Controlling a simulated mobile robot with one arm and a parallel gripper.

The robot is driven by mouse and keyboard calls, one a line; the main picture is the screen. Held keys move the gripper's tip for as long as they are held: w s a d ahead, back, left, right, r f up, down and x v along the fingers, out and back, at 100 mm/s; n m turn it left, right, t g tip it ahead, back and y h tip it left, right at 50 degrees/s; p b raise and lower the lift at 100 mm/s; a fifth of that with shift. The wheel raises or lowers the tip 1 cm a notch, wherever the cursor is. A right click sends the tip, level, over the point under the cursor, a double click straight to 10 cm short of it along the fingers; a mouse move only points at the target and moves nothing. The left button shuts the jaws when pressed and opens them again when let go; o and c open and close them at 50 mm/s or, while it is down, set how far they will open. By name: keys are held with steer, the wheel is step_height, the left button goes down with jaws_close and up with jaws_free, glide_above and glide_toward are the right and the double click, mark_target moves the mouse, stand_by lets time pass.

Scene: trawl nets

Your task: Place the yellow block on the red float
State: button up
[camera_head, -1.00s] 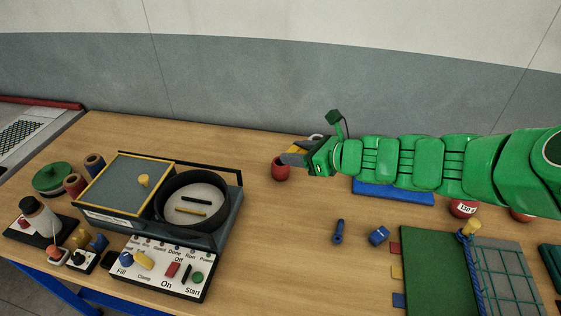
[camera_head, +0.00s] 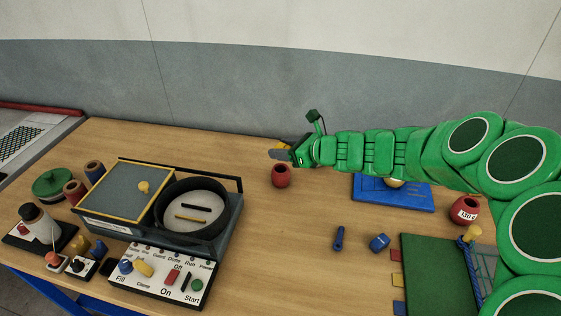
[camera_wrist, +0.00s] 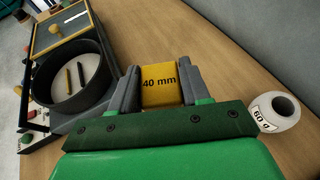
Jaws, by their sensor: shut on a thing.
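My gripper (camera_head: 280,153) is shut on the yellow block (camera_wrist: 158,84), marked "40 mm", and holds it between both fingers. In the head view only a small yellow part of it (camera_head: 283,145) shows behind a grey finger. A red float (camera_head: 281,177) stands on the table just below the gripper in the picture, apart from it; it does not show in the wrist view. Another red float (camera_head: 465,211), labelled 130 g, stands at the right, partly behind my arm.
A white float (camera_wrist: 274,111) marked 60 g stands to the right in the wrist view. The machine with a round black-rimmed pan (camera_head: 193,232) is at the left. A blue tray (camera_head: 405,199) lies under my arm. Small blue pieces (camera_head: 379,243) lie in front.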

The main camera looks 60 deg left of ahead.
glide_above(281, 168)
steer(key=shift+a+f, duration=0.1)
steer(key=shift+f, duration=4.45)
steer(key=shift+f, duration=0.15)
steer(key=o, duration=1.1)
steer(key=shift+c, duration=0.2)
steer(key=shift+w+d+r, duration=0.1)
steer(key=shift+d+r, duration=0.2)
steer(key=v, duration=1.1)
steer(key=shift+d, duration=0.15)
